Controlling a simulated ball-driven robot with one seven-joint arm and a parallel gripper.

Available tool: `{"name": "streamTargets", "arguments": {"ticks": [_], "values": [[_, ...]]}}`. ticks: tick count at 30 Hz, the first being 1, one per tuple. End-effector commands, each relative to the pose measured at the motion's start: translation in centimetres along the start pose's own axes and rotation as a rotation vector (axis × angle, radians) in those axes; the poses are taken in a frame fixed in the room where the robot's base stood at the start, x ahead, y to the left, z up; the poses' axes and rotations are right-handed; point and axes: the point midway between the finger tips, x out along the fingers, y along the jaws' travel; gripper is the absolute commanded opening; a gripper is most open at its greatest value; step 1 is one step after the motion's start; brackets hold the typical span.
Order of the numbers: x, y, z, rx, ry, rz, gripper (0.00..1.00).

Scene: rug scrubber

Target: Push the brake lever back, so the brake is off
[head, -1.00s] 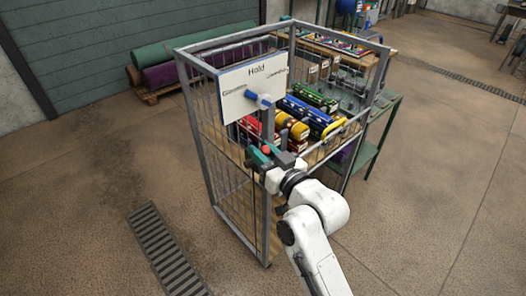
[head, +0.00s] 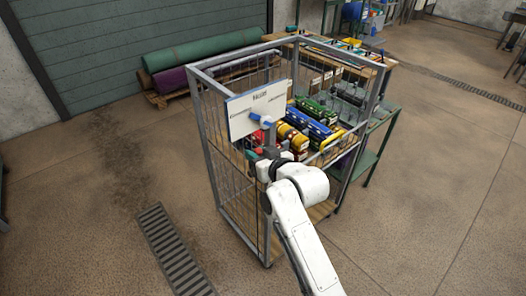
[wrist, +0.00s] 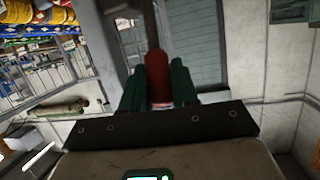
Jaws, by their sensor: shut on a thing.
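The brake lever shows in the wrist view as a grey bar with a red grip (wrist: 159,75). My gripper (wrist: 160,88) has its two green fingers on either side of the red grip, shut on it. In the head view my gripper (head: 257,156) is at the front of the wire cage cart (head: 207,150), just below a white sign board (head: 240,122). The lever's grey bar (head: 269,135) rises from my gripper toward a blue part (head: 260,119) in front of the board. My wrist hides part of the grip in the head view.
Coloured rolls (head: 310,124) lie inside the cart. A green table (head: 382,125) stands close on the cart's right. Rolled rugs (head: 200,48) lie on a pallet behind. The floor left of the cart is clear, with a drain grate (head: 172,250).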

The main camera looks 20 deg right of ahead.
Motion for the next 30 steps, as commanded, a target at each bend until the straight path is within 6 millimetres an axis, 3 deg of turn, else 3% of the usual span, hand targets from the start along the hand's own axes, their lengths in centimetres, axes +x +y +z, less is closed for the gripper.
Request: {"name": "streamTargets", "arguments": {"ticks": [1,12,29,30], "values": [[0.1,0.0,-1.1,-0.004,-0.029,0.004,0.0],[1.9,-0.3,-1.4,-0.025,-0.197,0.019,0.0],[2.3,-0.3,-1.2,-0.029,-0.233,0.023,0.0],[2.3,-0.3,-1.2,-0.029,-0.233,0.023,0.31]]}}
